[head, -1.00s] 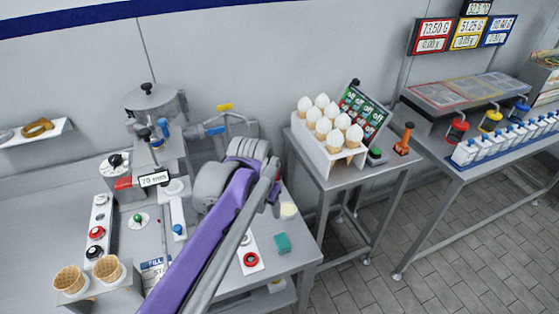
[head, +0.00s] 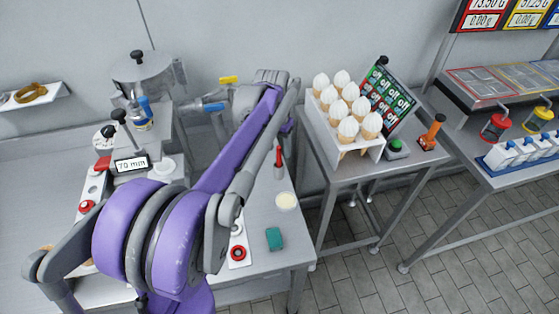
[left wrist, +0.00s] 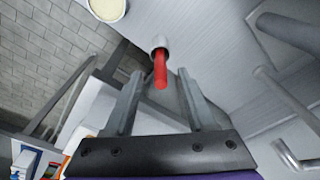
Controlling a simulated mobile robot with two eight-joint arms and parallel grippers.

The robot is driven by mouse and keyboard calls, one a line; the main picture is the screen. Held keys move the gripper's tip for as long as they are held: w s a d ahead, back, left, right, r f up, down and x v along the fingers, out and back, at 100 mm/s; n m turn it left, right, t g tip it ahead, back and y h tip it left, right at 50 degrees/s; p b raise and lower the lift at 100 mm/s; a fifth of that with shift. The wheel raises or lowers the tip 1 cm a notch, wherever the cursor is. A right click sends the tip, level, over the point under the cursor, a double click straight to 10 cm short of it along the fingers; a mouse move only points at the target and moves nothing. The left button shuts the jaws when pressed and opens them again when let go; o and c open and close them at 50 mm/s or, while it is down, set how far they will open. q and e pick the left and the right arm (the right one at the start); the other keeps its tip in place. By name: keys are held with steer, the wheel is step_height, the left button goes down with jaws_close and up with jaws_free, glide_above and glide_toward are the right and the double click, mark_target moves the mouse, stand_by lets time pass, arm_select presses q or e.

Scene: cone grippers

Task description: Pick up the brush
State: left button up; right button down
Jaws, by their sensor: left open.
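The brush (head: 279,158) shows as a red handle rising from a small grey base near the right side of the left worktable. In the left wrist view the red handle (left wrist: 161,72) points toward the camera, with a grey round piece at its far end; bristles cannot be made out. My left gripper (left wrist: 159,74) is open, its two grey fingers on either side of the handle in that view, with gaps on both sides. In the head view its fingers are mostly hidden by my left arm. My right gripper is not in view.
A cream-topped round container (head: 286,201) and a teal block (head: 274,239) stand near the brush. A white panel with a red button (head: 238,254) lies beside them. A rack of cones (head: 372,148) stands on the separate table to the right. Metal pipes and a machine are behind.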

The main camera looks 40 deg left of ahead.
mark_target(279, 157)
arm_select(q)
steer(key=f, duration=0.5)
steer(key=shift+w+a, duration=0.1)
steer(key=shift+w, duration=0.2)
steer(key=shift+r, duration=0.1)
jaws_close()
